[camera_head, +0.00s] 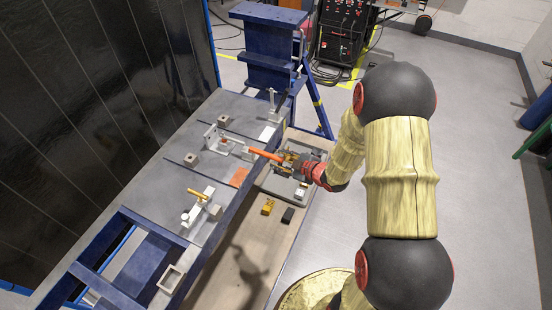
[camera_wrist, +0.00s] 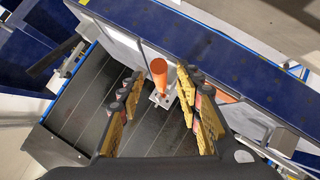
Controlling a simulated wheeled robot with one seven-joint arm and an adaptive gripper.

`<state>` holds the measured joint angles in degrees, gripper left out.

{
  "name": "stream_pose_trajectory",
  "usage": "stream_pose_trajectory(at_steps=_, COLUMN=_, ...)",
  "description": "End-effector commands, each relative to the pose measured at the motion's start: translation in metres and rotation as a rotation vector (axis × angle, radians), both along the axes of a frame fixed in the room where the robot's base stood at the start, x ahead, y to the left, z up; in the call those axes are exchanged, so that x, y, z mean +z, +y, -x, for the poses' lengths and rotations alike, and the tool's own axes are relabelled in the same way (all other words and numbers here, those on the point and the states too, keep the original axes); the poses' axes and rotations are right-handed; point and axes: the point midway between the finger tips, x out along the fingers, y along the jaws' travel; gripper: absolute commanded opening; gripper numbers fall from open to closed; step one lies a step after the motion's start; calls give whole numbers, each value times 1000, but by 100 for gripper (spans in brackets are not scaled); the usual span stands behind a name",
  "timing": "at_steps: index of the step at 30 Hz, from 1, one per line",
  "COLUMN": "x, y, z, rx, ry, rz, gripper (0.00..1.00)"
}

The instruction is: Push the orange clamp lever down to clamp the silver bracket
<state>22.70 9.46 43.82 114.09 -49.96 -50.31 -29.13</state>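The orange clamp lever (camera_head: 264,154) sticks out from its clamp toward my gripper in the head view, running roughly level. In the wrist view the lever (camera_wrist: 158,72) points up at the camera, between and a little beyond my fingertips. My gripper (camera_head: 286,158) is at the lever's free end. It is open, with one finger on each side of the lever in the wrist view (camera_wrist: 157,88). I cannot tell whether a finger touches it. The silver bracket (camera_head: 211,136) stands upright on the grey jig plate by the clamp. Its far side is hidden.
A second clamp with a yellow lever (camera_head: 197,193) stands nearer on the plate (camera_head: 180,180). Small grey blocks and an orange patch (camera_head: 239,177) are near. A grey tray (camera_head: 274,184), a yellow block (camera_head: 267,207) and a black block (camera_head: 288,215) lie beside the blue frame.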

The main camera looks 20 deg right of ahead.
Motion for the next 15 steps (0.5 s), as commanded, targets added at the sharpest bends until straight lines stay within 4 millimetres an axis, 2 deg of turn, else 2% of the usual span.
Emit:
stream_pose_trajectory(at_steps=6, x=24, y=-15, z=36, rx=-4, ry=-2, rz=0, gripper=35)
stream_pose_trajectory(at_steps=15, x=39, y=-23, z=60, rx=-2, ry=0, rz=0, gripper=35)
